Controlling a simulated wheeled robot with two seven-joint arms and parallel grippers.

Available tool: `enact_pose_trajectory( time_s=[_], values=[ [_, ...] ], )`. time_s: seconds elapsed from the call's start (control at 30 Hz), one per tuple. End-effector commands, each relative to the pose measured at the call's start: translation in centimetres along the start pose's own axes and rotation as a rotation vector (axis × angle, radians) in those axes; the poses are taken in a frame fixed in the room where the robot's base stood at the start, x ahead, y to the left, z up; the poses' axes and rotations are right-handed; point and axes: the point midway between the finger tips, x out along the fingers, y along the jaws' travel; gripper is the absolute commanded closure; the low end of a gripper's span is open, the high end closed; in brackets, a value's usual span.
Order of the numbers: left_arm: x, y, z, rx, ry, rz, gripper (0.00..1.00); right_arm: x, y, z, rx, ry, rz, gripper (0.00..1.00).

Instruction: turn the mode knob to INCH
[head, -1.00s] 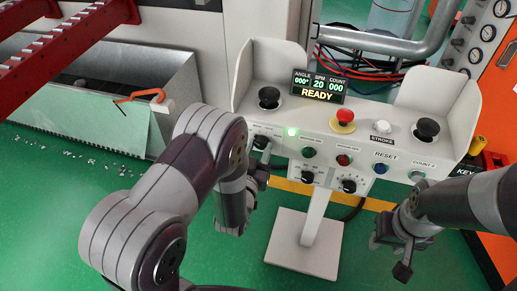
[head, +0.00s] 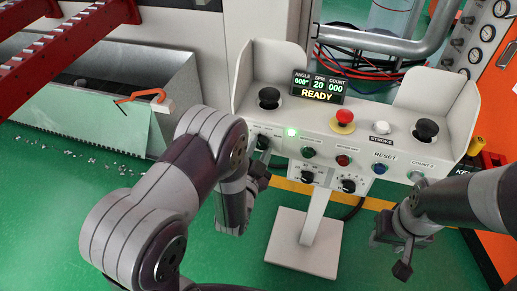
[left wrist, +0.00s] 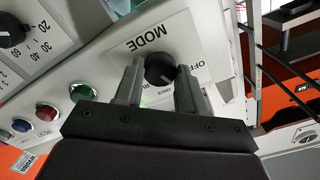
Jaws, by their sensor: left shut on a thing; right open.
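The mode knob (left wrist: 160,69) is a black round knob on a white plate lettered MODE (left wrist: 150,40) in the left wrist view. OFF shows on the plate to its right; the other position labels are mostly hidden by the fingers. My left gripper (left wrist: 160,80) has one finger on each side of the knob and is shut on it. My right gripper (head: 402,250) is open and empty, low in front of the panel's right side.
The control panel (head: 360,122) stands on a white post. Its display (head: 318,87) reads READY, and a green lamp (head: 291,132) is lit. A red emergency button (head: 343,118), black palm buttons and smaller knobs sit close by. Green floor is clear around the base.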

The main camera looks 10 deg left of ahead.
Motion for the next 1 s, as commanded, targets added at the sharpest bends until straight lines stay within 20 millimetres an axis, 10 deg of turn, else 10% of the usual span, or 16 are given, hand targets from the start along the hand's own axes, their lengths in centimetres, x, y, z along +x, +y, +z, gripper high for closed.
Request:
enact_pose_trajectory(
  time_s=[0.63,0.67,0.7,1.0],
  values=[
    [0.02,-0.01,-0.03,0.050,0.001,0.000,0.91,-0.06,0.00,-0.01,0.000,0.000,0.000,0.57],
    [0.02,-0.01,-0.03,0.050,0.001,0.000,0.51,-0.06,0.00,-0.01,0.000,0.000,0.000,0.57],
    [0.02,-0.01,-0.03,0.050,0.001,0.000,0.38,-0.06,0.00,-0.01,0.000,0.000,0.000,0.57],
    [0.02,0.00,-0.01,0.050,0.000,0.000,0.35,-0.05,0.00,-0.01,0.000,0.000,0.000,0.57]
  ],
)
